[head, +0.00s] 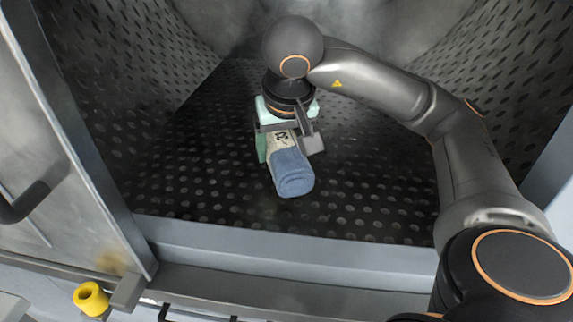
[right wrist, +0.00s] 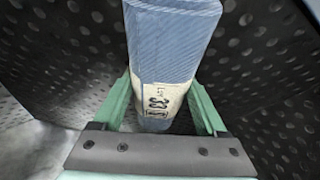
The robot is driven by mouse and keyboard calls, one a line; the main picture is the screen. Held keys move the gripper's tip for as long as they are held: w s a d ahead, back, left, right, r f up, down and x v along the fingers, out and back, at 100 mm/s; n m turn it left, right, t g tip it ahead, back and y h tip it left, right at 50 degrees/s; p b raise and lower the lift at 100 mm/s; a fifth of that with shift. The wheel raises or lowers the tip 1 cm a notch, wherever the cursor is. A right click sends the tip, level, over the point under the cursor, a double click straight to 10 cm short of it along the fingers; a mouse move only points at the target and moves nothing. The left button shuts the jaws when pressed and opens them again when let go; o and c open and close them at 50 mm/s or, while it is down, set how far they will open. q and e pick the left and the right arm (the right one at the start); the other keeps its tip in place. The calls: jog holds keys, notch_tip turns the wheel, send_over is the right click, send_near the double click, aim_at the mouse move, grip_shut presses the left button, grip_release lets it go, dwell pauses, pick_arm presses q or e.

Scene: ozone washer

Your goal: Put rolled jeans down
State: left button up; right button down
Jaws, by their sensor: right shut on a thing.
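The rolled jeans (head: 291,172) are a blue roll with a pale band bearing dark marks. In the head view they are inside the washer, over the perforated dark floor. My right gripper (head: 285,141) is shut on the banded end, with a finger on each side. The right wrist view shows the jeans (right wrist: 172,45) between the green fingers of my right gripper (right wrist: 163,105), the blue end pointing away. I cannot tell whether the jeans touch the floor. My left gripper is not in view.
The washer's perforated drum floor (head: 190,180) is bare around the jeans. Perforated side walls (head: 500,80) slope up on both sides. A metal front sill (head: 270,260) runs along the opening. A metal door (head: 60,130) stands at the left, with a yellow knob (head: 90,298) below it.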

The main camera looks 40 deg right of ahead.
jog(key=shift+d+f, duration=0.2)
jog(key=shift+f, duration=0.05)
jog(key=shift+d+f+b, duration=0.25)
jog(key=shift+f+b, duration=0.1)
jog(key=shift+b, duration=0.05)
notch_tip(320, 180, down, 2)
jog(key=shift+f+b, duration=0.2)
jog(key=shift+b, duration=0.5)
jog(key=shift+f, duration=0.25)
jog(key=shift+r, duration=0.1)
grip_release()
jog(key=shift+f, duration=0.2)
